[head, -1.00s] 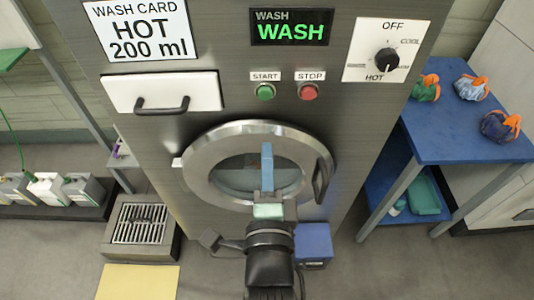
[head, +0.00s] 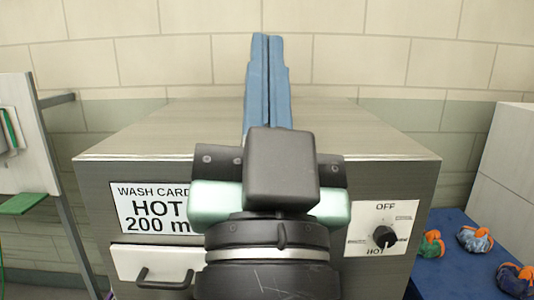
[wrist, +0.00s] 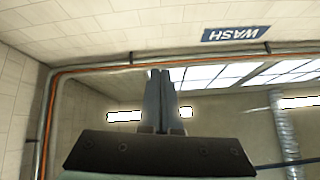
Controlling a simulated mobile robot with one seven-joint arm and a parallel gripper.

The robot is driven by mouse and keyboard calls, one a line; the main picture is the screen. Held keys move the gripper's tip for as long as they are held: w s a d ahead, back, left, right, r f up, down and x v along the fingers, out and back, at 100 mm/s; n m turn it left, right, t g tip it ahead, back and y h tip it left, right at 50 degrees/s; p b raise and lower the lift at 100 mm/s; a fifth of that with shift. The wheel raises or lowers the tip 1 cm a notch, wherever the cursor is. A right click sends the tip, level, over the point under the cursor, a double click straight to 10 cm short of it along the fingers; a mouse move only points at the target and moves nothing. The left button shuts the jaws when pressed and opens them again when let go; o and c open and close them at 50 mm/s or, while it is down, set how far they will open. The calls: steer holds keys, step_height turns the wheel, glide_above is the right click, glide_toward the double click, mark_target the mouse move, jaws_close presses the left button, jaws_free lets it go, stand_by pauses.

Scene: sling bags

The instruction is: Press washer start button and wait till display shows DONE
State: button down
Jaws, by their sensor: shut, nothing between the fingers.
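The grey washer (head: 130,155) stands in front of me in the head view, with its top and upper front showing. My gripper (head: 267,40) rises in front of it, its two blue fingers pressed together and pointing up, empty. The gripper also shows in the wrist view (wrist: 160,74), shut and aimed at the upper wall and ceiling. My wrist and arm cover the middle of the front, so the display is hidden. The START button is not visible. The wash card (head: 151,208) reads HOT, with its lower line partly covered.
A dial (head: 385,237) marked OFF and HOT is at the right of the front. A white drawer (head: 158,268) with a dark handle is at the left. A blue table (head: 450,255) with orange-tied bags is at right.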

steer(key=s+r, duration=0.1)
steer(key=s+r+n, duration=0.1)
steer(key=r+n+t, duration=0.1)
steer(key=r, duration=0.1)
steer(key=shift+s+r, duration=0.1)
steer(key=shift+s, duration=0.3)
